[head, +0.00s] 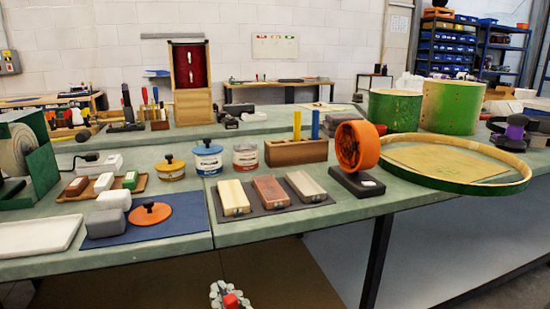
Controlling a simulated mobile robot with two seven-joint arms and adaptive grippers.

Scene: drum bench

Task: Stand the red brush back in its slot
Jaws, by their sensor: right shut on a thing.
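A wooden block (285,154) stands on the green bench, just right of the middle. A yellow upright handle (297,125) and a blue upright handle (315,123) stand in its top, towards the right. The block's left part has nothing standing in it. My right gripper (230,297) shows at the bottom edge, in front of and below the bench edge. It is shut on a red thing, likely the red brush (232,301); only a small red part shows and the rest is out of frame. My left gripper is not in view.
A dark mat (327,203) with several blocks lies in front of the wooden block. Several tins, including a blue-lidded one (208,158), stand to its left. An orange wheel on a stand (357,147) and a large green hoop (480,191) are to its right.

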